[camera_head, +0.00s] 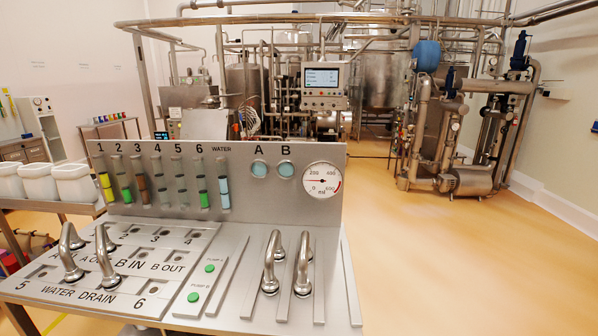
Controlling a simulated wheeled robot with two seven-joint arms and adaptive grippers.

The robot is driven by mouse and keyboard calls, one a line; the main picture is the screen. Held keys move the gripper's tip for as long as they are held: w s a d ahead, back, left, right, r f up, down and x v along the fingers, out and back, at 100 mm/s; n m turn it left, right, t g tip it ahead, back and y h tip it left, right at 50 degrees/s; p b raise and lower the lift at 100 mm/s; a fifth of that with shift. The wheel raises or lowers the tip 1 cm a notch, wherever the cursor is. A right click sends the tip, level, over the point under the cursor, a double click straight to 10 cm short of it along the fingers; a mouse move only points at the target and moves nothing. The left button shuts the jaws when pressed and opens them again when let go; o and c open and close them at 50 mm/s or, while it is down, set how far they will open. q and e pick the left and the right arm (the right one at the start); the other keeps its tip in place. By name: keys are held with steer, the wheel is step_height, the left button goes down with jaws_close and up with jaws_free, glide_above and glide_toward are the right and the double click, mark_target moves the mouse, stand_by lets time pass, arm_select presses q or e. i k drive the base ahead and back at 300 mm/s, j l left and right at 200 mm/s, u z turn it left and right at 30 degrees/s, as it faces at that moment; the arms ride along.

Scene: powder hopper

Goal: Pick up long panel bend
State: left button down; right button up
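Several shiny steel pipe bends stand on the sloping metal panel (130,262). Two bends are on the left, over the numbered ports: one (67,250) at the far left and one (103,254) just right of it. Two more bends stand side by side on the right part between raised metal strips: one (269,268) and one (303,266). The view does not clearly show which is the long panel bend. Neither of my grippers is in view, and nothing is seen touching the bends.
An upright back plate carries coloured tubes, A and B windows and a round gauge (322,180). Green pump buttons (194,297) lie between the bend groups. White bins (75,182) stand at left. Open floor (450,270) lies to the right, with process piping behind.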

mark_target(105, 248)
steer(key=u, duration=1.45)
steer(key=i+j+z, duration=0.45)
